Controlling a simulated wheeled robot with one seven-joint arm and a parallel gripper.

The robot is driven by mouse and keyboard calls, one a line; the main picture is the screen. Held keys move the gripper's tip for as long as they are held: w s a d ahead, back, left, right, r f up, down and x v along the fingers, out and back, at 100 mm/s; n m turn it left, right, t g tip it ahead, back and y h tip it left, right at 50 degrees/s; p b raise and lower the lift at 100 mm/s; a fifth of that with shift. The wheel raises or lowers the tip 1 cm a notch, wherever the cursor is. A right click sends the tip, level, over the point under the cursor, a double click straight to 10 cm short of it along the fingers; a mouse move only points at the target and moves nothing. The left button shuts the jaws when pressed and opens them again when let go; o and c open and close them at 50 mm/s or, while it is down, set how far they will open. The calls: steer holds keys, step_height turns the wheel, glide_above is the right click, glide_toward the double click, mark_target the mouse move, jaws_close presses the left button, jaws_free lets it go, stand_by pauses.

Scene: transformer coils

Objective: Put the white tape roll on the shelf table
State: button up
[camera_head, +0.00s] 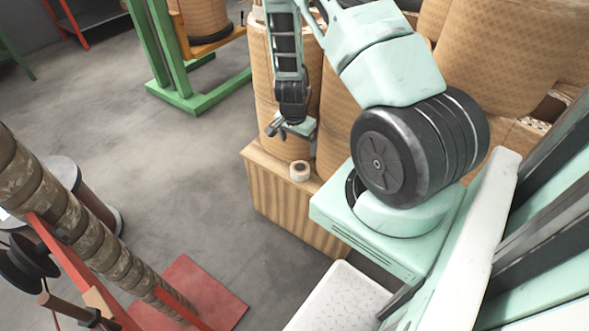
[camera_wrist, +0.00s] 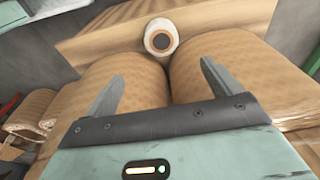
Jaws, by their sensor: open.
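The white tape roll (camera_head: 299,171) sits on the top front edge of a wooden box, with its dark centre facing up. It also shows in the wrist view (camera_wrist: 161,37), near the top middle, beyond my fingertips. My gripper (camera_head: 290,132) is open and empty, above and slightly behind the roll, apart from it. In the wrist view my two fingers (camera_wrist: 160,80) are spread wide, with nothing between them but the brown coils behind. I cannot tell which surface is the shelf table.
Brown wrapped coils (camera_head: 283,85) stand on the wooden box (camera_head: 300,212) close around my gripper. A green stand (camera_head: 190,95) is at the back. A red-framed rack with a wrapped pole (camera_head: 75,235) is at the left. Grey floor (camera_head: 150,175) between them is clear.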

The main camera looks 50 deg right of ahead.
mark_target(300, 168)
steer(key=f, duration=0.5)
steer(key=d+f+b, duration=0.1)
steer(key=f, duration=0.4)
steer(key=d+f+b, duration=0.1)
steer(key=f, duration=0.4)
steer(key=shift+w+f, duration=0.1)
steer(key=shift+w, duration=0.15)
steer(key=c, duration=1.2)
